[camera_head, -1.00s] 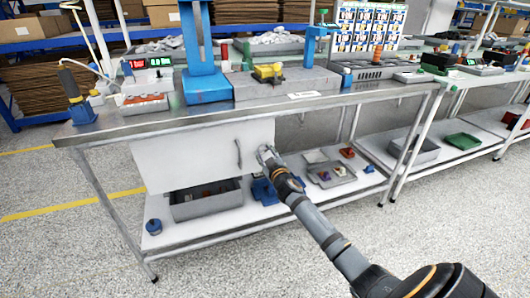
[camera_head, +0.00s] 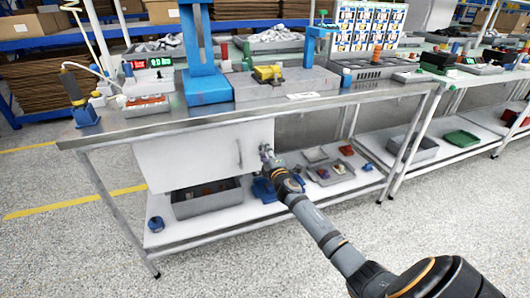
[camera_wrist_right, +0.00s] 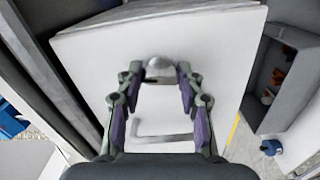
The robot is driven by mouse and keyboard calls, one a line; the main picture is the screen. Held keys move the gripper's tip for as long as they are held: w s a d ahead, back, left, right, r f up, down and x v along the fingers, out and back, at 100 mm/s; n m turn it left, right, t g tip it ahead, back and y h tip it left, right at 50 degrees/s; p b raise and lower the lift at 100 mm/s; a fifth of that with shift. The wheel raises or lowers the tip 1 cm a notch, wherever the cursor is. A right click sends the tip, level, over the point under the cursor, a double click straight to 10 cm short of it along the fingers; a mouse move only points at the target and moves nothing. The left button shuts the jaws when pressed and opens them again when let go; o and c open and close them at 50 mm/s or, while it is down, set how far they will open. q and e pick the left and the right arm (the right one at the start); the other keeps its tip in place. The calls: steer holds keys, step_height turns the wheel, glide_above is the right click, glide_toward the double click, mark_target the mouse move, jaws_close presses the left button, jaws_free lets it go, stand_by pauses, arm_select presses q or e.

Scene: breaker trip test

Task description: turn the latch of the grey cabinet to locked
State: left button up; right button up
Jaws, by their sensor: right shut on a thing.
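The cabinet (camera_head: 190,158), pale grey with a flat front, hangs under the workbench. Its front also fills the middle of the right wrist view (camera_wrist_right: 205,110). A slim bar handle (camera_head: 239,153) sits near its right edge. The latch, a rounded silvery knob (camera_wrist_right: 158,68), lies between the fingertips of my right gripper (camera_wrist_right: 157,82) in the wrist view. The right gripper (camera_head: 265,152) is shut on this latch at the cabinet's right side; in the head view it hides the latch. Whether the latch stands at locked cannot be read. My left gripper is out of view.
A grey crate (camera_head: 208,207) and a blue round object (camera_head: 156,224) are on the lower shelf (camera_head: 210,229) below the cabinet. A grey tray (camera_head: 332,182) is on the shelf to the right. The workbench edge (camera_head: 250,118) runs above the gripper. The floor in front is clear.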

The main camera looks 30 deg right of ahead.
steer(key=shift+n, duration=0.9)
steer(key=o, duration=1.1)
steer(key=shift+o, duration=0.3)
steer(key=v, duration=1.2)
steer(key=shift+f, duration=0.1)
